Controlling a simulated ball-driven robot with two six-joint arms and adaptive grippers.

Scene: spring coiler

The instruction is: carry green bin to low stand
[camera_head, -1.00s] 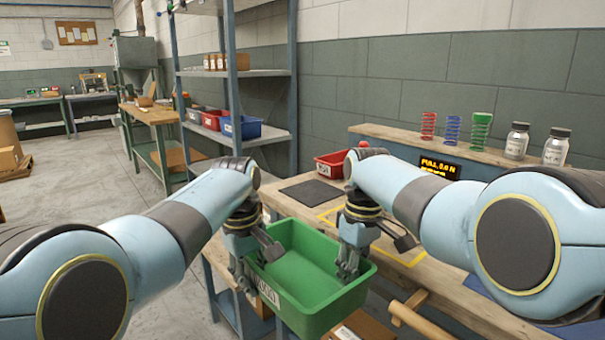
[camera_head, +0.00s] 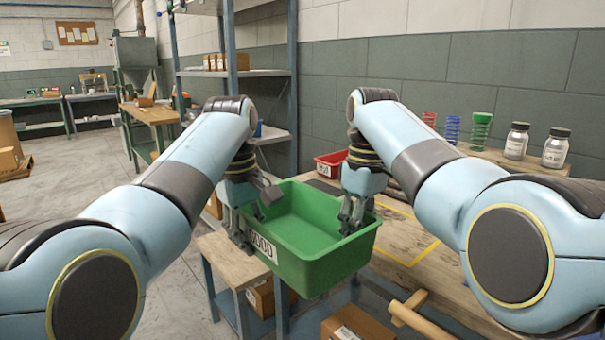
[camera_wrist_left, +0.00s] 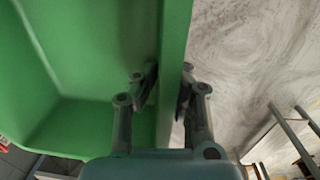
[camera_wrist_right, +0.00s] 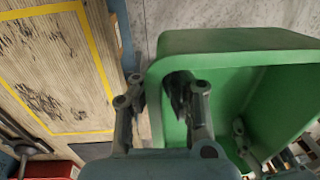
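The green bin (camera_head: 305,262) is empty inside and has a white label on its front left wall. It hangs in the air between my two grippers, roughly level. My left gripper (camera_head: 240,238) is shut on its left wall; in the left wrist view the wall of the bin (camera_wrist_left: 172,60) runs between the two fingers. My right gripper (camera_head: 350,222) is shut on the opposite wall; the right wrist view shows one finger inside the bin (camera_wrist_right: 240,45) and one outside. A low wooden-topped stand (camera_head: 226,262) with blue legs shows below and left of the bin, partly hidden by it.
The wooden workbench (camera_head: 440,265) with yellow tape marking lies right of the bin. A red bin (camera_head: 330,165), coloured springs (camera_head: 452,130) and jars (camera_head: 516,142) stand towards the back. A wooden handle (camera_head: 420,318) sticks out at the bench front. Cardboard boxes (camera_head: 355,325) lie below.

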